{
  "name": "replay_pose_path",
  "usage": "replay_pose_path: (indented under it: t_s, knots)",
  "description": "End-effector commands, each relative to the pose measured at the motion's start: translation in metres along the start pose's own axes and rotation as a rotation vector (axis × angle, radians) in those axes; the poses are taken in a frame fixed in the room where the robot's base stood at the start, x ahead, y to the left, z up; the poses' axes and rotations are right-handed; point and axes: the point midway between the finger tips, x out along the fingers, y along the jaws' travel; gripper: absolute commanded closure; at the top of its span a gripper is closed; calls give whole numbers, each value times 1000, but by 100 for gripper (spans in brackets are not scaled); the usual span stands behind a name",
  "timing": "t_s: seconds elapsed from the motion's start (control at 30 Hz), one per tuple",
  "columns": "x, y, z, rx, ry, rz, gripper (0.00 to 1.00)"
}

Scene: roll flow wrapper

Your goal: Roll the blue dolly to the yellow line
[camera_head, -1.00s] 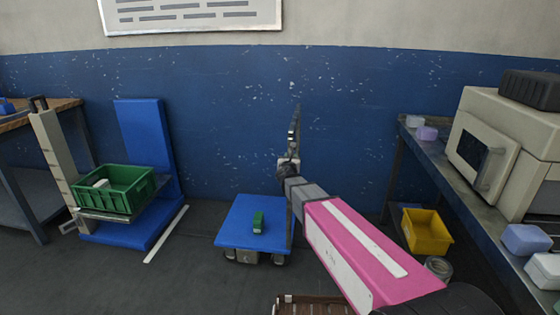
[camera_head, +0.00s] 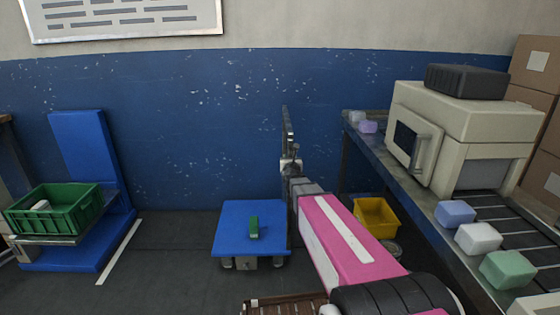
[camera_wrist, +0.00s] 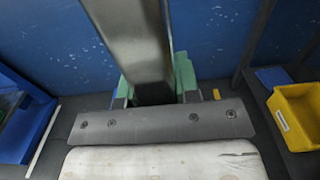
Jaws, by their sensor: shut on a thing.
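The blue dolly (camera_head: 235,232) stands on the dark floor near the blue wall, with a small green block (camera_head: 253,222) on its deck. My gripper (camera_head: 290,165) is at the upright handle on the dolly's right side and is shut on it. In the wrist view a broad grey metal bar (camera_wrist: 130,40) fills the upper middle and hides the grip itself. No yellow line shows clearly. A small yellow patch (camera_wrist: 216,93) shows in the wrist view, and I cannot tell what it is. The floor line left of the dolly is white (camera_head: 120,252).
A blue stand (camera_head: 78,145) with a green crate (camera_head: 55,222) is at the left. A yellow bin (camera_head: 375,212) sits right of the dolly, beside a conveyor bench (camera_head: 368,148) with a beige machine (camera_head: 455,118). A brown crate (camera_head: 285,302) is in front. Floor between white line and dolly is clear.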

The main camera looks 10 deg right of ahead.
Motion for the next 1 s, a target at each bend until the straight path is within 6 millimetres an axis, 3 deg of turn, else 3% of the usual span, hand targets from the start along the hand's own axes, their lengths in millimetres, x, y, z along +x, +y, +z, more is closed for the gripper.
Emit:
replay_pose_path:
  t_s: [0.2,0.57,0.6,0.63,1.0]
  knots:
    - [-1,-11,0,0,0,0,100]
    - [0,-11,0,0,0,0,100]
    - [0,-11,0,0,0,0,57]
    - [0,-11,0,0,0,0,48]
    - [-2,-11,0,0,0,0,45]
